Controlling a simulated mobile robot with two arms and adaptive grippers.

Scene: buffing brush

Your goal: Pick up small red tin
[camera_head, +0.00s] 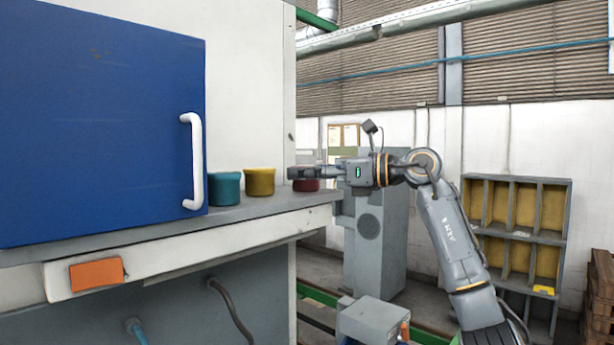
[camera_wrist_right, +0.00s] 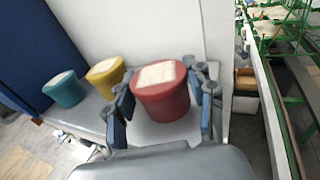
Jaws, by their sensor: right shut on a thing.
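The small red tin (camera_head: 306,185) stands at the right end of the grey ledge, mostly hidden in the head view behind my right gripper (camera_head: 303,173). In the right wrist view the red tin (camera_wrist_right: 162,92) has a pale square on its top and sits between the two fingers of my right gripper (camera_wrist_right: 163,104). The fingers are shut on its sides. The tin looks upright; whether it touches the ledge I cannot tell. My left gripper is in neither view.
A yellow tin (camera_head: 259,182) and a teal tin (camera_head: 224,189) stand left of the red one on the grey ledge (camera_head: 262,204). A blue door (camera_head: 100,120) with a white handle (camera_head: 195,160) is at left. A grey shelf unit (camera_head: 514,230) stands at right.

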